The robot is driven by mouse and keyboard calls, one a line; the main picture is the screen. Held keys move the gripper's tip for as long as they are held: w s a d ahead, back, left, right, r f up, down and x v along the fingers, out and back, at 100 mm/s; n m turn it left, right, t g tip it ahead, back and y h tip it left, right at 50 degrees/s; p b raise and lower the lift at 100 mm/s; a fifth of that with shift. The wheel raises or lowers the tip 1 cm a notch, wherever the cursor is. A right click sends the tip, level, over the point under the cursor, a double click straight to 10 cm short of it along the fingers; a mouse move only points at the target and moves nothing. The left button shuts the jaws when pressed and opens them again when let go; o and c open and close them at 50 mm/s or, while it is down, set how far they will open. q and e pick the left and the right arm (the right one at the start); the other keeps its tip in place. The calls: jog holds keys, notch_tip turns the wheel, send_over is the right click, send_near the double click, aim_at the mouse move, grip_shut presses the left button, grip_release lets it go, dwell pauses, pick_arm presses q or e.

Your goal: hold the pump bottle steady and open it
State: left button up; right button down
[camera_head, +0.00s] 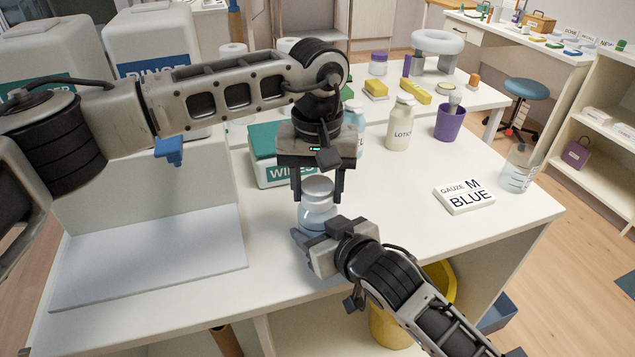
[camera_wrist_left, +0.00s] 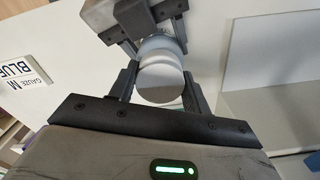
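The bottle (camera_head: 318,214), pale and translucent with a round whitish cap (camera_head: 318,186), stands upright near the front edge of the white table. My right gripper (camera_head: 314,232) comes from the front right and is shut on the bottle's body. My left gripper (camera_head: 318,194) points down from above, its fingers on either side of the cap with small gaps. In the left wrist view the cap (camera_wrist_left: 160,78) lies between the left fingers, and the right gripper (camera_wrist_left: 154,40) is around the body behind it. The bottle's lower part is partly hidden by the right gripper.
A green and white box (camera_head: 272,175) stands just behind the bottle, and a lotion bottle (camera_head: 400,125) farther back. A gauze box (camera_head: 464,197), a purple cup (camera_head: 449,123) and a clear beaker (camera_head: 519,170) are to the right. A yellow bin (camera_head: 392,330) is below the table.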

pick_arm(q)
jog(key=c, duration=0.5)
